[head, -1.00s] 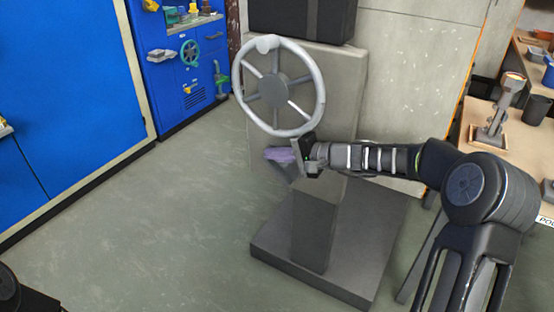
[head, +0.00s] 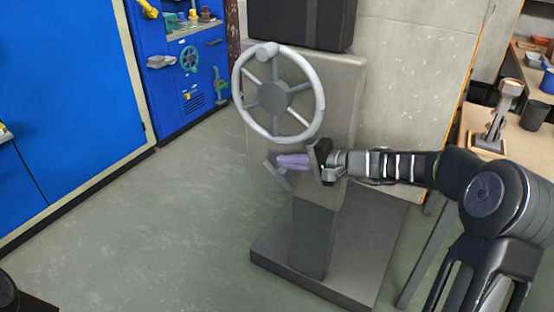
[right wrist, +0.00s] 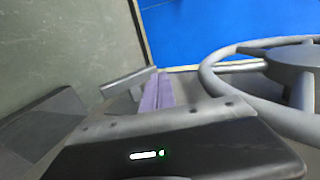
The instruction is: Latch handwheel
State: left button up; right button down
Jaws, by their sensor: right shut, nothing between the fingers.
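The light grey handwheel (head: 273,95) stands upright on the front of a grey pedestal in the head view, with a round knob at its top. Its rim and hub also show at the right of the right wrist view (right wrist: 296,57). A short, slanted grey bar (head: 277,176) sits below the wheel. It also shows in the right wrist view (right wrist: 127,82), just beyond the fingertips. My right gripper (head: 291,160) is shut and empty, its purple fingers pointing left below the wheel rim and close to the bar. I cannot tell whether they touch. My left gripper is out of view.
The pedestal stands on a wide dark base plate (head: 350,255). A black case (head: 300,22) sits behind the wheel. A workbench with a lamp-like tool (head: 497,115) is at the right. Blue cabinets (head: 70,90) line the left. The floor between is clear.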

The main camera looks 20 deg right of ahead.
jog(key=v, duration=0.3)
dwell(0.5)
jog(key=s+a+f+n+g+h, duration=0.15)
jog(key=s+a+f, duration=0.25)
jog(key=f, duration=0.5)
jog(key=s+a+f+g+h, duration=0.1)
jog(key=s+a+f+g, duration=0.25)
jog(key=f, duration=0.65)
jog(key=s+a+f+g+h, duration=0.15)
jog(key=s+a+f, duration=0.3)
jog(key=f, duration=0.45)
jog(key=s+a+f+n+g, duration=0.1)
jog(key=s+a+f+n, duration=0.2)
jog(key=s, duration=0.4)
jog(key=s+a+f+n+g+h, duration=0.1)
jog(key=s+a+f, duration=0.2)
jog(key=s+f, duration=0.4)
jog(key=s+a+f+n+g, duration=0.2)
jog(key=s+a+f+n, duration=0.15)
jog(key=s, duration=0.45)
notch_tip(320, 180, up, 25)
jog(key=p, duration=2.4)
jog(key=shift+m, duration=0.4)
